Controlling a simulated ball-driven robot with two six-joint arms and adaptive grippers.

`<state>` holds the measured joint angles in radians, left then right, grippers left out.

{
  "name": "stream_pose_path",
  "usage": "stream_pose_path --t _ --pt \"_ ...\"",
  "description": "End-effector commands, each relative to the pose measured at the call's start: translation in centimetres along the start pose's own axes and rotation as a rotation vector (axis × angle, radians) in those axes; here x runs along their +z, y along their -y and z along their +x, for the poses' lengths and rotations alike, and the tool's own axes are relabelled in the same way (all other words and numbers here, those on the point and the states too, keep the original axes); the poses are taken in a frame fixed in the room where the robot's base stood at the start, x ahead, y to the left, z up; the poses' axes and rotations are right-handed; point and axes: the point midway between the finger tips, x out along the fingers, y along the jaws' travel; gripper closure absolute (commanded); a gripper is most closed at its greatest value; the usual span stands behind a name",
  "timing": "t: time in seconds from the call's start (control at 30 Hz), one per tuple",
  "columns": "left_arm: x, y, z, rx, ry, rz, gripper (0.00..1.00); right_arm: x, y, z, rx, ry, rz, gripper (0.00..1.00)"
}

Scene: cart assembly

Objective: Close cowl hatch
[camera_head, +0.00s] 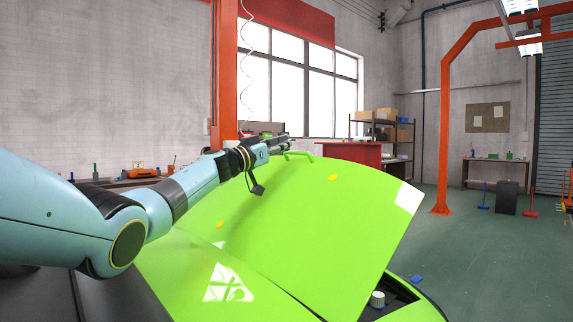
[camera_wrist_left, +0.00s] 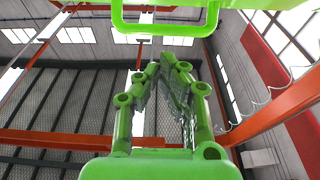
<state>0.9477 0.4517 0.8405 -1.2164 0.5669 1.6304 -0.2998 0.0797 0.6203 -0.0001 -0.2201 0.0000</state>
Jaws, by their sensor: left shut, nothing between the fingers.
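The bright green cowl hatch (camera_head: 330,220) stands raised and tilted in the head view, with a dark opening (camera_head: 400,297) under its lower right edge. A green handle (camera_head: 300,155) sticks up at its top edge. My left gripper (camera_head: 287,138) is at the far top edge of the hatch, close to the handle. In the left wrist view the shut, empty fingers (camera_wrist_left: 172,62) point toward a green bar-shaped handle (camera_wrist_left: 165,27). I cannot tell whether they touch it. My right gripper is in neither view.
A white cap (camera_head: 377,298) shows in the opening. An orange post (camera_head: 224,75) rises behind the gripper. A red cabinet (camera_head: 350,160) and a shelf with boxes (camera_head: 385,125) stand farther back. The green floor on the right is mostly clear.

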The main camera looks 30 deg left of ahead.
Motion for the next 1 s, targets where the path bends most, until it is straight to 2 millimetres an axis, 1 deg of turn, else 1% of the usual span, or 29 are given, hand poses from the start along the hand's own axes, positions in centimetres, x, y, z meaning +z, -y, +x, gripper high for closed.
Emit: stream_pose_path --t 0.03,0.1,0.3,0.77,0.87,0.93,1.0 --pt "0.8 0.0 0.2 0.0 0.0 0.0 1.0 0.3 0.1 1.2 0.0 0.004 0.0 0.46" --pt "1.0 0.0 0.5 0.0 0.0 -0.002 1.0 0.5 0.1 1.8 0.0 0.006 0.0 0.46" --pt "1.1 0.0 1.0 0.0 0.0 0.0 1.0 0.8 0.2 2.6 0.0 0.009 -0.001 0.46" --pt "1.2 0.1 1.3 -0.001 0.009 -0.002 1.0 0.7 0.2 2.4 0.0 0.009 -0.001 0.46" --pt "1.8 0.2 2.0 -0.004 0.04 -0.002 1.0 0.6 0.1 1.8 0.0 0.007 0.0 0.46" --pt "2.6 0.3 2.6 -0.006 0.072 -0.004 1.0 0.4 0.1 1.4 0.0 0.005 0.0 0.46" --pt "3.7 0.2 3.1 -0.004 0.107 -0.004 1.0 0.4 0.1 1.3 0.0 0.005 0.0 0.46"
